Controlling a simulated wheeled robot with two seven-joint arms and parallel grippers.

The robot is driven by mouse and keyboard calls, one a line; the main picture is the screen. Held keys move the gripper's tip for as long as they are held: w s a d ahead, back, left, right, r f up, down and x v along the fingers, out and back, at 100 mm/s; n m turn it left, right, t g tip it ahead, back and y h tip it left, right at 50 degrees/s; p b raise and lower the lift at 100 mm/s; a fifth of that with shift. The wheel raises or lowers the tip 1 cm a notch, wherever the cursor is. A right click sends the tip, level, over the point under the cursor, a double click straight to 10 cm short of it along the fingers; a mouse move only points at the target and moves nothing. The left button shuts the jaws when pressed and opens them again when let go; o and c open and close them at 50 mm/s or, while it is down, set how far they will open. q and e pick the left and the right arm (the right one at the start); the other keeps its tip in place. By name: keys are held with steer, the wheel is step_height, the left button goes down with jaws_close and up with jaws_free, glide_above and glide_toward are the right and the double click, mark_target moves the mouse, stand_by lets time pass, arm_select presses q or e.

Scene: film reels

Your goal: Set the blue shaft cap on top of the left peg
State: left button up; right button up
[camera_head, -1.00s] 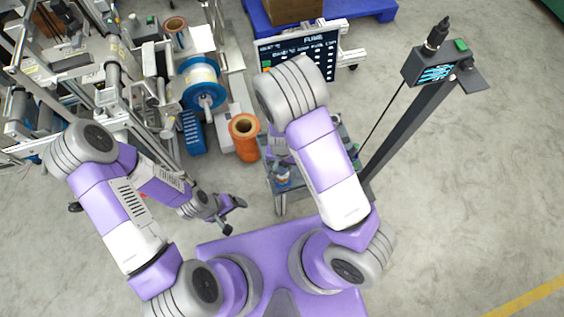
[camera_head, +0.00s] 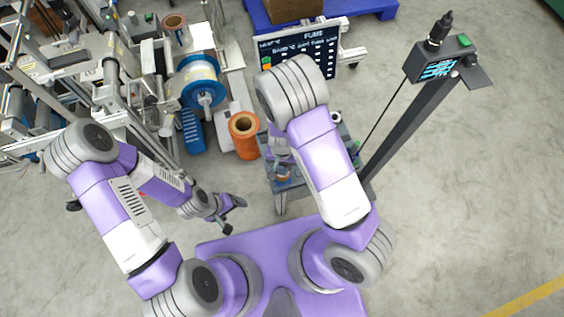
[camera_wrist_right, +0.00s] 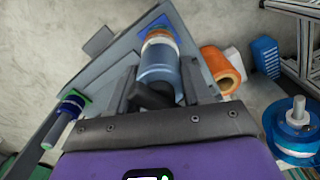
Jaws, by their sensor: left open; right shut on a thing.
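My right gripper (camera_wrist_right: 155,85) is shut on a light blue, see-through cylinder, the blue shaft cap (camera_wrist_right: 160,62), in the right wrist view. In the head view my right gripper (camera_head: 282,164) is over the cart's left side, partly hidden by my arm. My left gripper (camera_head: 231,215) is open and empty.
The grey cart (camera_head: 292,195) carries both pegs. An orange reel (camera_head: 243,143) and a blue crate (camera_head: 192,132) stand left of it. A machine with a blue spool (camera_head: 199,82) is at the upper left. A dark post (camera_head: 408,133) rises at the right. Open floor lies further right.

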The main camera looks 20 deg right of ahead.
steer(key=shift+f, duration=0.45)
steer(key=o, duration=1.3)
step_height(320, 180, up, 8)
steer(key=p, duration=0.3)
steer(key=shift+f, duration=0.15)
steer(key=shift+s+f, duration=0.1)
